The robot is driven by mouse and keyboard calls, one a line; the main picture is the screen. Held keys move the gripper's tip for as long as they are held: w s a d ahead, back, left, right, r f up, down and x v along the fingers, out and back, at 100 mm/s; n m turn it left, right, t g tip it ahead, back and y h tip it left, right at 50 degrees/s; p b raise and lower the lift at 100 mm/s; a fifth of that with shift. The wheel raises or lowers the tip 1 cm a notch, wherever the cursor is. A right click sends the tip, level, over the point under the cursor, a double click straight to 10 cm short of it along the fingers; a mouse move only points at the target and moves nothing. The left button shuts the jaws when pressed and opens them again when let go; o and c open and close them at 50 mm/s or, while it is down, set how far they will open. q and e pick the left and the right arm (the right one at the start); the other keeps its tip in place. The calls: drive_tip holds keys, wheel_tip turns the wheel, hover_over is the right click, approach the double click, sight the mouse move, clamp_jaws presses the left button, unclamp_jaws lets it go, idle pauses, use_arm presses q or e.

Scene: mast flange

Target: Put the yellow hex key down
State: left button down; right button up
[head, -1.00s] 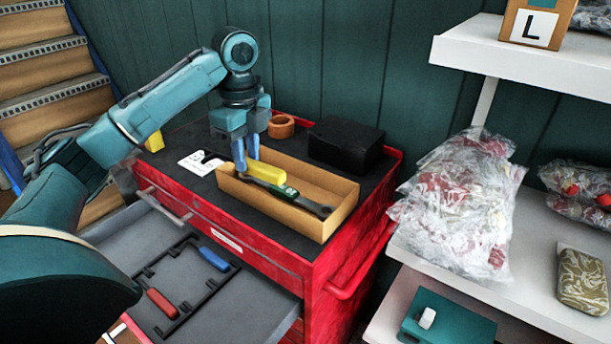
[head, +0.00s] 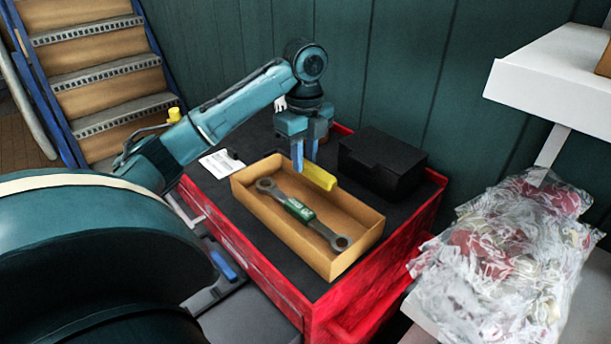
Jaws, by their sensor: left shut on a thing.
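My left gripper (head: 304,163) is shut on the yellow hex key (head: 321,177), which shows as a short yellow bar sticking out to the right of the blue fingers. The fingers hide part of it. The gripper points down at the back long wall of an open cardboard tray (head: 285,243). The key overlaps that wall in the picture; I cannot tell whether it touches it. My right gripper is not in view.
A grey wrench with a green label (head: 300,210) lies in the tray. A black box (head: 382,165) stands behind it on the red tool cabinet (head: 255,271). A white card (head: 221,163) lies left of the tray. A plastic-wrapped bundle (head: 500,260) is at the right.

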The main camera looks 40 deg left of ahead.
sight(305, 174)
use_arm(q)
drive_tip(key=shift+w+f, duration=0.1)
drive_tip(key=shift+f, duration=2.35)
drive_tip(key=shift+f, duration=0.1)
drive_tip(key=shift+f, duration=0.5)
drive_tip(key=c, duration=1.5)
unclamp_jaws()
drive_tip(key=shift+r, duration=0.1)
wheel_tip(305, 174, up, 13)
